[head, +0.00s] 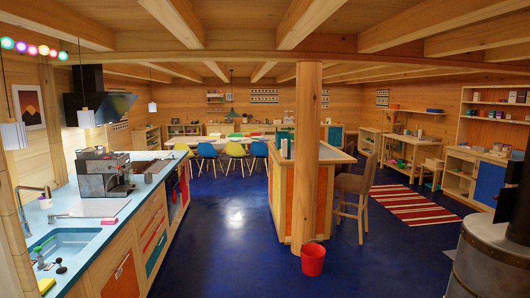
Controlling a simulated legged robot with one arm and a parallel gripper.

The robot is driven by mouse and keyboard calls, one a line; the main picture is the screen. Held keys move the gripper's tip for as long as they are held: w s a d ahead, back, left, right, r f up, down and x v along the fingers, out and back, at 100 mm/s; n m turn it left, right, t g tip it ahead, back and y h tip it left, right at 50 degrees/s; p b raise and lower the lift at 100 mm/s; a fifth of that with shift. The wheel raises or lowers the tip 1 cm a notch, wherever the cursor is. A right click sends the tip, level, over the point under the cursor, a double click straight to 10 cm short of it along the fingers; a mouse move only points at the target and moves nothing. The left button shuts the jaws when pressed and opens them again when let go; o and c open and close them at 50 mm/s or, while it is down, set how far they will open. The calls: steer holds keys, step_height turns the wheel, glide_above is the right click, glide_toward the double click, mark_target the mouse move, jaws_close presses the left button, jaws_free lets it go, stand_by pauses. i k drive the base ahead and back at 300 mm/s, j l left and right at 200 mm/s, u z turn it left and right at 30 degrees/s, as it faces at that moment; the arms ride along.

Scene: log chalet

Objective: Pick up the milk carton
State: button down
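I cannot make out a milk carton for sure in the head view. Small items stand on the island counter (338,156) and on the shelves at the right, but they are too small to tell apart. My gripper and arm are not in view.
A kitchen counter (122,217) with a sink (68,243) and a coffee machine (103,172) runs along the left. A wooden post (306,160), a red bucket (313,260) and a bar stool (355,190) stand mid-room. A stove (488,262) is at right. Blue floor (222,235) is clear between counters.

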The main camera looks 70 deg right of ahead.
mark_target(284, 147)
steer(key=z, duration=2.5)
steer(key=i+u, duration=0.3)
steer(key=i, duration=2.8)
steer(key=i+z, duration=0.1)
steer(key=i, duration=0.8)
steer(key=i+j+z, duration=0.15)
steer(key=i, duration=0.75)
steer(key=i+j+z, duration=0.15)
steer(key=i+z, duration=0.3)
steer(key=i+j+z, duration=0.3)
steer(key=z, duration=0.15)
steer(key=i+j+z, duration=0.65)
steer(key=j+z, duration=0.2)
steer(key=i+j+z, duration=0.1)
steer(key=j, duration=0.3)
steer(key=i+j+z, duration=0.15)
steer(key=j, duration=0.25)
